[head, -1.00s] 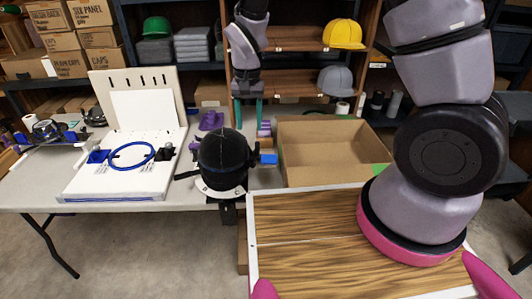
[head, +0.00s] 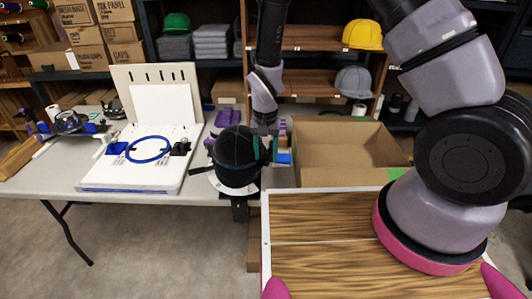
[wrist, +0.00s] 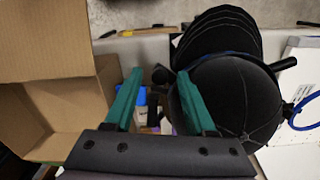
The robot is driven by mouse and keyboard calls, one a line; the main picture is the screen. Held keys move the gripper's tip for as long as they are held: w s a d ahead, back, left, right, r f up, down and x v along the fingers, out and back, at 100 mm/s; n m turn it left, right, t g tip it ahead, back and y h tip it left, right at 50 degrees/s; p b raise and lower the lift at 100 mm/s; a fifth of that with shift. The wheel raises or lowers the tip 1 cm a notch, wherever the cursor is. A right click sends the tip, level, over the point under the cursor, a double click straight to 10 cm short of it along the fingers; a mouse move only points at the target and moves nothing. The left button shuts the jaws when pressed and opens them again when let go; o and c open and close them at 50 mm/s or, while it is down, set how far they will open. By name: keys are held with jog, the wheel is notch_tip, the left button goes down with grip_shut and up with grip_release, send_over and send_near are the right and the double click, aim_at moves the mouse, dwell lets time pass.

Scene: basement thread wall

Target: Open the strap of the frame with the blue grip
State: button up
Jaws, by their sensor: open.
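A black cap (head: 237,157) sits on a round stand at the table's front edge, with its brim toward the top in the wrist view (wrist: 238,92). A blue block (head: 284,158), seemingly the blue grip, shows just right of the cap. A thin blue band (wrist: 222,56) runs between brim and crown. My gripper (head: 265,149) is open, its teal fingers pointing down at the cap's right side. In the wrist view, my gripper (wrist: 160,75) has one finger overlapping the cap's edge and the other over the gap beside the box. Contact is unclear. I cannot make out the strap's fastening.
An open cardboard box (head: 348,140) stands close right of the cap. A white board (head: 135,177) with a blue hoop (head: 149,150) lies to the left. Another fixture with blue parts (head: 72,122) stands farther left. A wood-topped surface (head: 320,220) is in front of me.

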grip_shut()
dwell(1.4)
